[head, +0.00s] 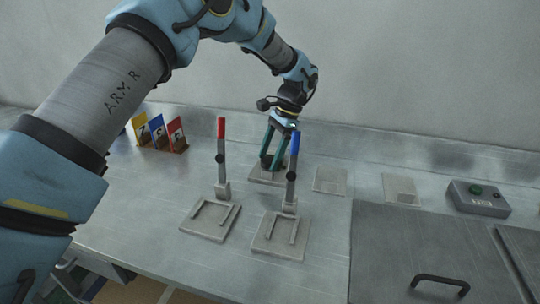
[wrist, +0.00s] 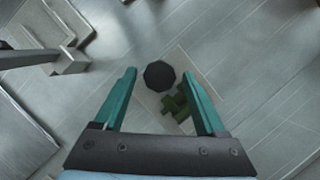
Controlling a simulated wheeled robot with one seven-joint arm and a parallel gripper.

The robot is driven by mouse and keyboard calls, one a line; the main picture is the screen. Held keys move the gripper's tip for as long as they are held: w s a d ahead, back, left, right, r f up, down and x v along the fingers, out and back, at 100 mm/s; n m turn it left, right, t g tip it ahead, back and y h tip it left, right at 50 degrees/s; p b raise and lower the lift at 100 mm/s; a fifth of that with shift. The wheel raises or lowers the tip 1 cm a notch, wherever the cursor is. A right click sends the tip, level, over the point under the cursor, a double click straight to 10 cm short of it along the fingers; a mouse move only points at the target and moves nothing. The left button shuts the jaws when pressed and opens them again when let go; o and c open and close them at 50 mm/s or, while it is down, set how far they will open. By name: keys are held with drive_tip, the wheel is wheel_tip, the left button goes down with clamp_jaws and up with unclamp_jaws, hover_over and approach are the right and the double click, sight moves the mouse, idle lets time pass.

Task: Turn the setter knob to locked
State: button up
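The likely setter knob, a black many-sided knob (wrist: 159,75), shows in the wrist view over a pale square plate (head: 256,178). A dark green cross-shaped piece (wrist: 176,104) is beside it, nearer my gripper's palm. My gripper (head: 271,163) points down over this plate in the head view. In the wrist view its two teal fingers are apart, with the knob in line with the gap between their tips and clear space on both sides. Whether the tips are level with the knob or above it, I cannot tell. No lock marking is readable.
Two upright levers, red-tipped (head: 221,130) and blue-tipped (head: 294,146), stand on plates in front of my gripper; the blue one is close. Two flat plates (head: 330,180) (head: 400,190) lie right of it. A grey box with a green button (head: 478,198) and numbered cards (head: 158,132) stand farther off.

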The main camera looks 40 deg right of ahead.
drive_tip(key=shift+o, duration=0.5)
drive_tip(key=shift+r, duration=0.1)
drive_tip(key=shift+d+r, duration=0.15)
drive_tip(key=shift+r, duration=0.05)
drive_tip(key=b+v, duration=0.2)
drive_tip(key=v, duration=0.8)
